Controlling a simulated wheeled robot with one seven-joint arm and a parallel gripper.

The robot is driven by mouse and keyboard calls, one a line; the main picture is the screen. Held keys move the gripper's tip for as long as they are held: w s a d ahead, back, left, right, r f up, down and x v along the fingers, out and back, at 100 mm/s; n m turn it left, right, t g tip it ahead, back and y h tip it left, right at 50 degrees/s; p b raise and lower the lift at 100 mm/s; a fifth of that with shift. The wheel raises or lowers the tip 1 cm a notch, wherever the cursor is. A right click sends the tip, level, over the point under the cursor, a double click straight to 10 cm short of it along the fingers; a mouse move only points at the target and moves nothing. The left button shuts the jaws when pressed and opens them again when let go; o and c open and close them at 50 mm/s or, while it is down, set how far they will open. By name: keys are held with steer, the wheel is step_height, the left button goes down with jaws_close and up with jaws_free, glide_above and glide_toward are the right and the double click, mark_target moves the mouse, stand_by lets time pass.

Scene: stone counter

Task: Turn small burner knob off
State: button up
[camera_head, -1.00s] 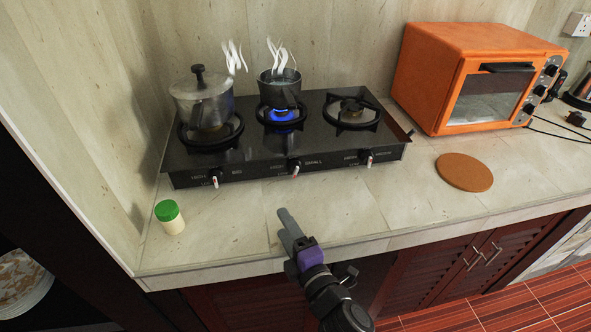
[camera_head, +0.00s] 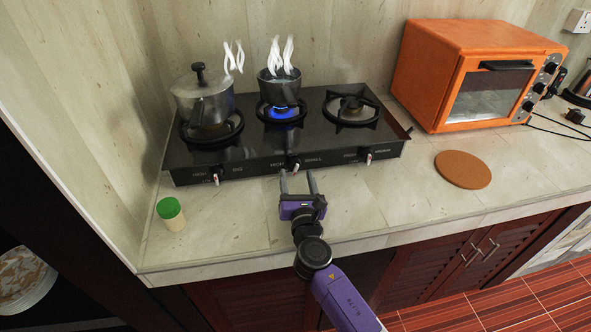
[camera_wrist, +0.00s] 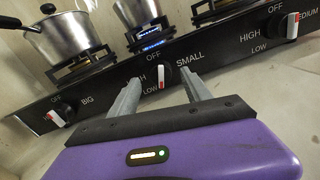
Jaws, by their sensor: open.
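The small burner knob (camera_head: 294,166) is the middle knob on the front panel of the black stove (camera_head: 236,164). A blue flame (camera_head: 283,113) burns at the middle burner under a small steaming pot (camera_head: 280,88). My gripper (camera_head: 297,174) is open and empty, just in front of the knob. In the wrist view its two fingers (camera_wrist: 162,92) point at the panel, one on either side of the knob in the picture. I cannot tell whether they touch it.
A lidded pot (camera_head: 204,103) steams on the left burner; its knob (camera_head: 216,176) is to the left. The right burner (camera_head: 352,108) is empty, with its knob (camera_head: 368,157) below. A green-capped jar (camera_head: 171,213) and a round brown board (camera_head: 463,170) lie clear of my gripper.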

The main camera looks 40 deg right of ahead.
mark_target(296, 171)
steer(key=shift+x, duration=1.55)
steer(key=shift+c, duration=0.3)
jaws_close()
